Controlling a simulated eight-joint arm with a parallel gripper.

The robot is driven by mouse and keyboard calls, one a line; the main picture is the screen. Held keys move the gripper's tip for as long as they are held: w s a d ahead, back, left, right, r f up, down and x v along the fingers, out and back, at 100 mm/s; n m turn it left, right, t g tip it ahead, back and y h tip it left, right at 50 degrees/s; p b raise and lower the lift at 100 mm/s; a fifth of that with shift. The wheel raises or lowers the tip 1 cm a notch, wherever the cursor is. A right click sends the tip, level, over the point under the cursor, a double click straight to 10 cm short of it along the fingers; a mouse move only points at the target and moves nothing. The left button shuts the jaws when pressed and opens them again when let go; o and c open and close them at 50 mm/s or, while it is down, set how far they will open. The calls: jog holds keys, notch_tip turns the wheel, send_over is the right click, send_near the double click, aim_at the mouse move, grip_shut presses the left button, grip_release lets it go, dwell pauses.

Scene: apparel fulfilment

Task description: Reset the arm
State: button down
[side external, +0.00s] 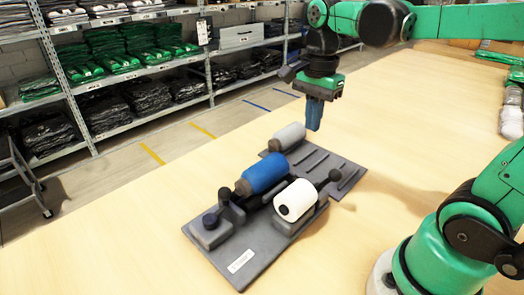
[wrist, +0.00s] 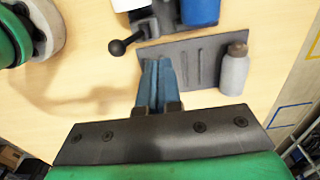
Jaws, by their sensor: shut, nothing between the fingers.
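My gripper (side external: 314,114) is shut and empty, its blue fingers pointing down above the far end of a dark grey board. In the wrist view its fingertips (wrist: 157,63) are together with nothing between them. The board (side external: 243,259) lies flat on the table. A grey bottle (side external: 289,136) lies on its side at the board's far end and also shows in the wrist view (wrist: 235,72). A blue bottle (side external: 264,172) and a white bottle (side external: 296,199) lie nearer, by raised holders with black ball knobs. The wrist view cuts off the blue and white bottles.
The wooden table (side external: 120,222) is clear around the board. Shelves (side external: 130,70) with folded dark and green clothing stand beyond the table's far edge. Several wrapped items (side external: 511,110) lie at the right edge. A cart (side external: 22,175) stands at far left.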

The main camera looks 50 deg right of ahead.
jog(key=a+f+n+t, duration=0.1)
jog(key=n+t, duration=0.1)
jog(key=n, duration=0.3)
jog(key=a+f+n+t, duration=0.1)
jog(key=a+n+t, duration=0.1)
jog(key=n, duration=0.3)
jog(key=a+f+n+t, duration=0.1)
jog(key=a+n, duration=0.1)
jog(key=n, duration=0.2)
jog(key=shift+s+a+n+t, duration=0.2)
jog(key=shift+n+t, duration=0.2)
jog(key=n, duration=0.1)
jog(key=a+n+t, duration=0.1)
jog(key=n, duration=0.1)
jog(key=shift+f, duration=0.3)
